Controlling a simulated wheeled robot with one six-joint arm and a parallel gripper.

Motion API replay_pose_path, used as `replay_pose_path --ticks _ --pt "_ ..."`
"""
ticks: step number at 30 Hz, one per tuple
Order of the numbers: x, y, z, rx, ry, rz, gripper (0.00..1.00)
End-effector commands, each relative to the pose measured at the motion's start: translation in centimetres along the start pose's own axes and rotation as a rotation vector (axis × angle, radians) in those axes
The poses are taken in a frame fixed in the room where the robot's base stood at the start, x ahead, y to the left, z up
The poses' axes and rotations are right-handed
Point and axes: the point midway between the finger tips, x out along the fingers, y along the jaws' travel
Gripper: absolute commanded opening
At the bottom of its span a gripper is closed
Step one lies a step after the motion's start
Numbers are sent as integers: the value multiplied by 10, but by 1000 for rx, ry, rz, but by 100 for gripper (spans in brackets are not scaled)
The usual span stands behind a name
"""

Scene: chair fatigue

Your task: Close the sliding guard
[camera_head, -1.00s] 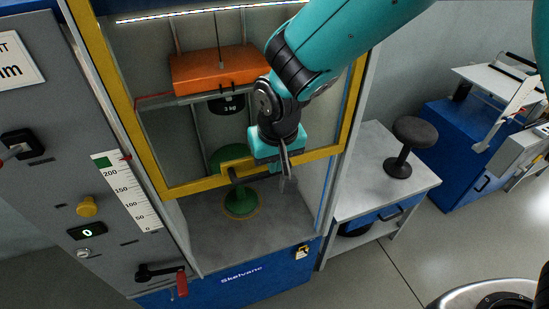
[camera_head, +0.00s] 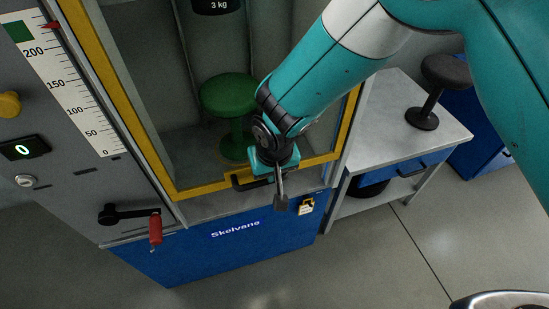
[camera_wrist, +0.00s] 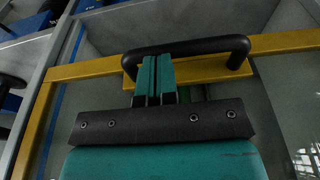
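The sliding guard is a clear panel in a yellow frame (camera_head: 205,187) on the front of the test cabinet. In the head view its bottom bar is low, close to the grey front ledge; I cannot tell if it touches. A black handle (camera_head: 243,184) sits on that bottom bar and shows large in the wrist view (camera_wrist: 190,47). My gripper (camera_head: 281,199) is at the handle, pointing down. In the wrist view my gripper's (camera_wrist: 155,72) two teal fingers are close together, side by side against the handle bar, not visibly around it. A green stool (camera_head: 229,95) stands behind the guard.
A grey panel with a red-handled crank (camera_head: 155,228) is at the left. A yellow padlock tag (camera_head: 306,207) hangs on the blue base. A side table (camera_head: 390,135) with a dark stool (camera_head: 440,85) stands close at the right.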

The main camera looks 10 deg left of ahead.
Motion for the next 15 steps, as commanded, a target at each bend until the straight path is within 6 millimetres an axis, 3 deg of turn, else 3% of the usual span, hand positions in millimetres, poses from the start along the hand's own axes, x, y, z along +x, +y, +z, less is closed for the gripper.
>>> replay_pose_path --ticks 1,6,15 --pt "29 0 6 0 -1 0 0" --pt "77 0 16 1 -1 1 0" --pt "129 0 26 2 1 -1 0"
